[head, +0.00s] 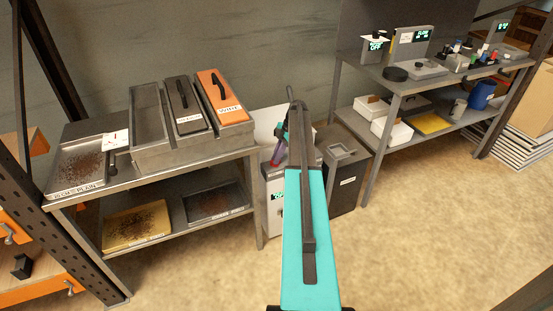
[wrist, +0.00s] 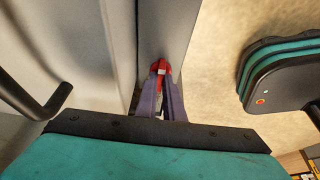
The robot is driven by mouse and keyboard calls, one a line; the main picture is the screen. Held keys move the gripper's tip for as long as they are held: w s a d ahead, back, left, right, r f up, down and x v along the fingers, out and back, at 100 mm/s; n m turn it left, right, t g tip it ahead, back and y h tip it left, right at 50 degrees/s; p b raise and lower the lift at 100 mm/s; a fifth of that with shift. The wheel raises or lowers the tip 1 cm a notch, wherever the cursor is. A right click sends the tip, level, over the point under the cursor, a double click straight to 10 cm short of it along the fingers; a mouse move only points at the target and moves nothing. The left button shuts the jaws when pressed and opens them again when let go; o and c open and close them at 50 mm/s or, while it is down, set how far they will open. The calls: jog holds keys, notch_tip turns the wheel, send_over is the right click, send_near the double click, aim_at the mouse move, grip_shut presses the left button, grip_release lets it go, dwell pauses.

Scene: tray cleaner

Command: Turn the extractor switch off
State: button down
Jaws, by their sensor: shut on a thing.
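The extractor switch shows as a small red piece (wrist: 161,67) at the tips of my purple fingers in the wrist view. My gripper (wrist: 160,86) is shut on it, one finger on each side. The fingers hide part of the switch, so its exact position is hard to read. In the head view my gripper (head: 276,157) is at a pale cabinet (head: 271,183) between the left bench and a dark bin. My arm hides part of the cabinet. A small lit display on its front is partly covered, and I cannot read it fully.
The left metal bench (head: 180,150) holds trays and lidded boxes, close to my arm. The dark bin (head: 345,170) stands just right of the cabinet. A right bench (head: 440,84) carries devices and bottles. The floor (head: 430,230) at the front right is clear.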

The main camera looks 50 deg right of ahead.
dwell(0.3)
jog(key=c, duration=1.9)
grip_release()
jog(key=shift+o, duration=0.2)
jog(key=v, duration=1.4)
jog(key=shift+b, duration=0.35)
jog(key=shift+f, duration=0.1)
